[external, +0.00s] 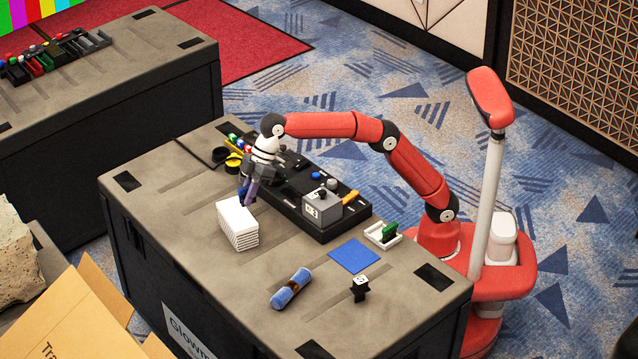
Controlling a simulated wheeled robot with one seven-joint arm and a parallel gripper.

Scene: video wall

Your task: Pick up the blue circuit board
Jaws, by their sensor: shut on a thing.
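My gripper (248,191) is over the black table, just behind the white stack. It is shut on a small dark blue piece (242,194), which looks like the blue circuit board. The piece is mostly hidden by the fingers. I cannot tell whether it touches the table or the stack. A flat bright blue square (355,256) lies apart on the table, to the right of the stack.
The white stack (238,226) stands close in front of my gripper. A black tray (322,236) with a grey box (322,208) lies to the right. A green board (389,232) in a white holder, a blue roll (291,288) and a small black stand (359,290) are farther right.

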